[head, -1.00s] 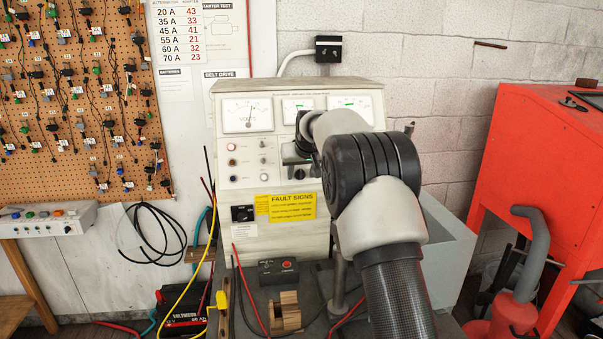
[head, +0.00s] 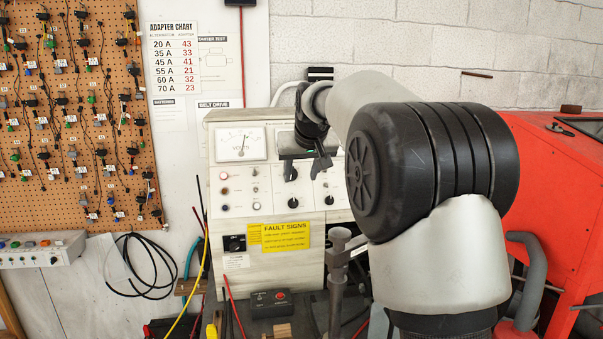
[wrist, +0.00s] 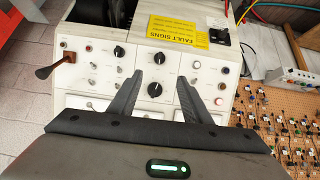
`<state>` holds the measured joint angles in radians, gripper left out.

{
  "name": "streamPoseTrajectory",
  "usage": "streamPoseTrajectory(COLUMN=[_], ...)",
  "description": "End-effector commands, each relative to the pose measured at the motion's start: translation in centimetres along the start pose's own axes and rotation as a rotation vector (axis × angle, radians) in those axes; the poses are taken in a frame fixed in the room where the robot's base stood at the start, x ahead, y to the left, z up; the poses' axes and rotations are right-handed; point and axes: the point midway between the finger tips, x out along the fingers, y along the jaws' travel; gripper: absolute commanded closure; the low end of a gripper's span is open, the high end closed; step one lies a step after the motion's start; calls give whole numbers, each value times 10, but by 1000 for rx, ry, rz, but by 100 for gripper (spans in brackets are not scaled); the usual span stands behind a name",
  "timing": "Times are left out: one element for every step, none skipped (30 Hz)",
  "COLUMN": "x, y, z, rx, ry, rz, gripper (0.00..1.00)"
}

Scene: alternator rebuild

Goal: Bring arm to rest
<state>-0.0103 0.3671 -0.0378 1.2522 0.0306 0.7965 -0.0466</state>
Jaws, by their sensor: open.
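My gripper (head: 306,173) is in front of the test bench's upright panel (head: 222,222), below its row of meters. Its two dark fingers are apart with nothing between them. In the wrist view my gripper (wrist: 158,77) shows the same spread fingers, and the panel appears upside down beyond them. A black knob (wrist: 155,90) is seen between the fingers; I cannot tell how far the fingertips are from it. My arm hides the panel's right side in the head view.
A yellow fault signs label (head: 285,236) is on the panel. A small black box with a red button (head: 271,302) sits on the bench below. A red cabinet (head: 545,190) stands right. A pegboard of connectors (head: 75,120) hangs left.

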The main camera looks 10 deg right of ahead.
Motion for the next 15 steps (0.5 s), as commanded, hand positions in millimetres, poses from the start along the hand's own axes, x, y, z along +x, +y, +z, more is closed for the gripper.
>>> streamPoseTrajectory(x=[-4,-6,-8,-8,-9,-9,-9,-9,-9,-9,-9,-9,-9,-11,-15], y=[0,0,0,0,0,0,0,0,0,0,0,0,0,0,0], z=[0,0,0,0,0,0,0,0,0,0,0,0,0,0,2], rx=[0,0,0,0,0,0,0,0,0,0,0,0,0,1,1], ry=[1,1,1,1,1,0,0,0,0,0,0,0,0,0,-1], rz=[0,0,0,0,0,0,0,0,0,0,0,0,0,0,-1], gripper=[56,56,56,56,56,56,56,56,56,56,56,56,56,56,56])
